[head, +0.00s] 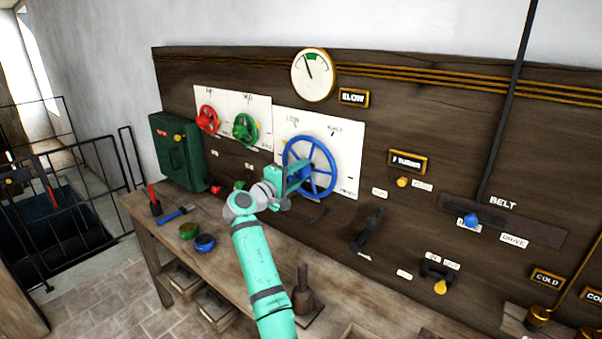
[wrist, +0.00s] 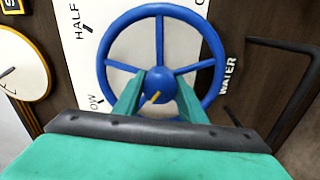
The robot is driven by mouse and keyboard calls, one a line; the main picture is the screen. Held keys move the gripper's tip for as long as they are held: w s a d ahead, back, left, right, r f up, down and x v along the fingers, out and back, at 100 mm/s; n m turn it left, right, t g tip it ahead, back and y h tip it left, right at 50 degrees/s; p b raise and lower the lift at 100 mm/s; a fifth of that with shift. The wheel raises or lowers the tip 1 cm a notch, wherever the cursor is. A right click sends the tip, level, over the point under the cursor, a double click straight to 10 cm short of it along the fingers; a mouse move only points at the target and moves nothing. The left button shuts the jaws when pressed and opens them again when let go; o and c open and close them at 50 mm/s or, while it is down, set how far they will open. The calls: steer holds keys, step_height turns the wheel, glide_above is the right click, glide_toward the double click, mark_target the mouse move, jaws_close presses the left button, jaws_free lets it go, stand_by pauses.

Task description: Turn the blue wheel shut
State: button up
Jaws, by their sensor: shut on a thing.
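The blue wheel (head: 333,167) is mounted on a white plate (head: 347,133) on the dark wooden panel. It has several spokes, a round hub and a yellow mark on the hub. My gripper (head: 297,177) is at the wheel's lower left in the head view. In the wrist view the blue wheel (wrist: 205,42) fills the upper middle. The two green fingers of my gripper (wrist: 160,88) are closed in on either side of its hub.
A red wheel (head: 208,119) and a green wheel (head: 246,129) are to the left. A round gauge (head: 313,77) hangs above. A wooden bench (head: 228,255) below holds bowls and tools. A dark lever (head: 367,230) sticks out to the right.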

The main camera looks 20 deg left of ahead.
steer(key=n, duration=0.2)
steer(key=shift+r+n, duration=0.1)
steer(key=shift+n, duration=0.3)
steer(key=shift+w+d+n, duration=0.15)
steer(key=shift+d+n, duration=0.2)
steer(key=shift+n, duration=0.65)
steer(key=shift+a+n, duration=0.15)
steer(key=shift+n, duration=0.65)
steer(key=shift+a, duration=0.1)
steer(key=o, duration=1.1)
steer(key=shift+c, duration=0.2)
